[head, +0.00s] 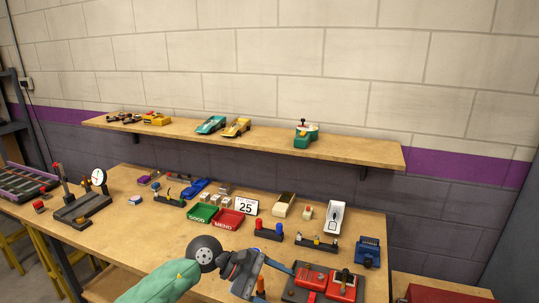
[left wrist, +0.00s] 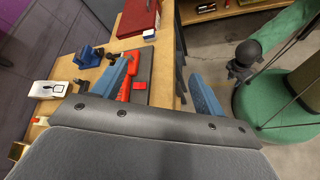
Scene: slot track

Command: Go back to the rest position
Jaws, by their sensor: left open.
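My left gripper (head: 270,277) is at the front edge region of the workbench (head: 150,240), with its green arm coming in from the lower left. Its two blue fingers are apart and nothing is between them; the left wrist view also shows the gripper (left wrist: 163,75) open. It is just left of a dark base with red units (head: 341,287). In the left wrist view one finger overlaps the red parts (left wrist: 139,86), and I cannot tell whether it touches them.
Green (head: 202,213) and red (head: 228,220) trays, a "25" card (head: 246,207) and a blue vise-like block (head: 368,251) stand on the bench. A shelf (head: 265,138) with toy cars is behind. A red case (head: 440,294) is at the right.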

